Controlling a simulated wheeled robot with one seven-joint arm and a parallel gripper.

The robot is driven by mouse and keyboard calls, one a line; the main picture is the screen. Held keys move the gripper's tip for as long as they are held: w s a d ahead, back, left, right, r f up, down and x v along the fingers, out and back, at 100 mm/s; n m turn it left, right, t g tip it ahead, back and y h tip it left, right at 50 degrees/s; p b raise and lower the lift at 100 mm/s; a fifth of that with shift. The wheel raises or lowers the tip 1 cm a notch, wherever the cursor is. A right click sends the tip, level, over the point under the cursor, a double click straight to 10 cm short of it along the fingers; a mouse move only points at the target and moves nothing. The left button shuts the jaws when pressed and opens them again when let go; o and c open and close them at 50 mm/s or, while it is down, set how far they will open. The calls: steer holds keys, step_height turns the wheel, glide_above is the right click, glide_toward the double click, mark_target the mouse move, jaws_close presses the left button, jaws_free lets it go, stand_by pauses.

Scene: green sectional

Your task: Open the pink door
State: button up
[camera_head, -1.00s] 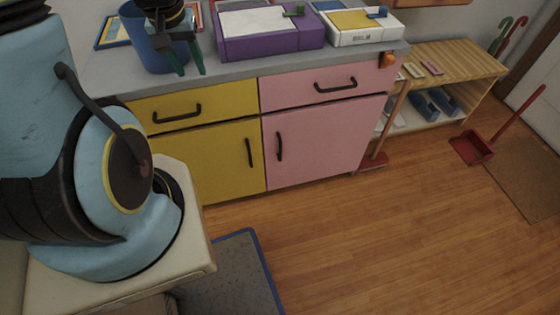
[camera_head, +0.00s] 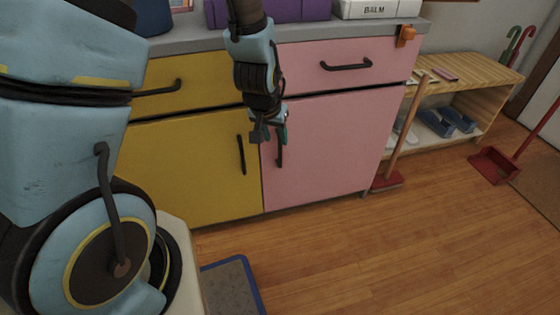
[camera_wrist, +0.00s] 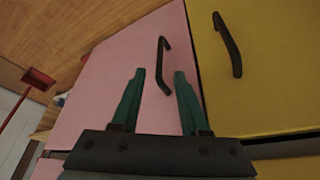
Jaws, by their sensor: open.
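The pink door (camera_head: 325,150) is the lower right front of the cabinet and looks closed. It also shows in the wrist view (camera_wrist: 112,75). Its dark vertical handle (camera_head: 280,152) is near the door's left edge, partly hidden by my gripper in the head view. My gripper (camera_head: 270,140) is open and empty in front of the handle's upper part. In the wrist view my gripper's two green fingers (camera_wrist: 156,75) point toward the handle (camera_wrist: 162,66), which shows between and beyond the fingertips. I cannot tell whether they touch it.
A yellow door (camera_head: 195,170) with its own dark handle (camera_head: 241,155) is just left. A pink drawer (camera_head: 345,62) is above. A broom (camera_head: 400,135) leans by the cabinet's right side. A grey mat (camera_head: 230,285) lies in front; the wood floor right of it is clear.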

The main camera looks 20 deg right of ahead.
mark_target(279, 151)
steer(key=b+x, duration=0.2)
steer(key=x, duration=0.8)
steer(key=shift+f+b, duration=0.15)
steer(key=shift+b, duration=0.15)
jaws_close()
stand_by(1.0)
